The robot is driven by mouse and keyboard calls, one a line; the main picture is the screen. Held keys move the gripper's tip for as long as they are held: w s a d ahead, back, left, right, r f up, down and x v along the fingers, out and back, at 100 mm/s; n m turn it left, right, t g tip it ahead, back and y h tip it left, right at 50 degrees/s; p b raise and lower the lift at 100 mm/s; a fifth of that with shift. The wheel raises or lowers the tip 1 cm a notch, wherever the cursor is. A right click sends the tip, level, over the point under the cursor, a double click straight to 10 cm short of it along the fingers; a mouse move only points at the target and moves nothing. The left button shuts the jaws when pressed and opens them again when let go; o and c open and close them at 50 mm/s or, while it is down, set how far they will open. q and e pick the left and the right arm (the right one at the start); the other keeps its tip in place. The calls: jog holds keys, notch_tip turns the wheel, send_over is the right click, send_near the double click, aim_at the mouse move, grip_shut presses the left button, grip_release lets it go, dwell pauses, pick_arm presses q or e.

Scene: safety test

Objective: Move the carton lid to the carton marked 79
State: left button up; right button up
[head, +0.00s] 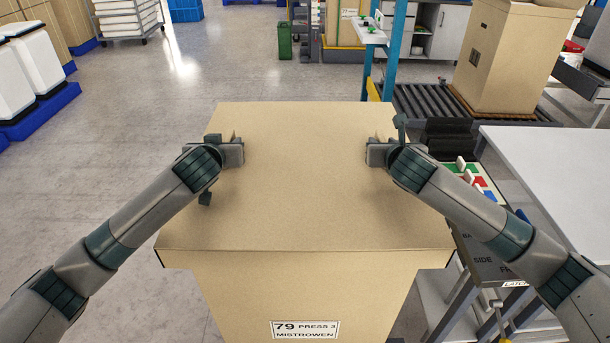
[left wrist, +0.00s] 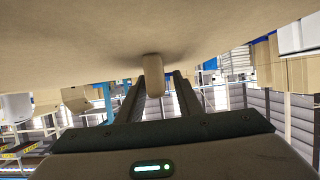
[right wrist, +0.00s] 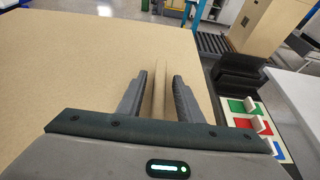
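The carton marked 79 (head: 300,300) stands in front of me, its label reading "79 PRESS 3 MISTROWEN". The flat cardboard carton lid (head: 305,205) lies over its top, overhanging the body at the front corners; I cannot tell whether it is fully seated. My left gripper (head: 238,150) is at the lid's left side, with an upright tab (left wrist: 153,75) between its fingers. My right gripper (head: 372,150) is at the lid's right side. Its fingers stand apart around a thin tab (right wrist: 159,92), with gaps on both sides.
A grey table (head: 555,170) stands close on the right, beside a rack with coloured pieces (head: 475,178). A roller conveyor (head: 425,103) carries a tall carton (head: 510,55) at the back right. White containers (head: 30,60) stand at the far left. Floor is clear on the left.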

pick_arm(q)
notch_tip(320, 180, up, 5)
send_over(220, 182)
jog(key=shift+f, duration=0.2)
dwell(0.4)
pick_arm(e)
jog(key=shift+s, duration=0.1)
notch_tip(220, 182, up, 4)
jog(key=r, duration=0.1)
send_over(390, 182)
jog(key=shift+f, duration=0.25)
dwell(0.7)
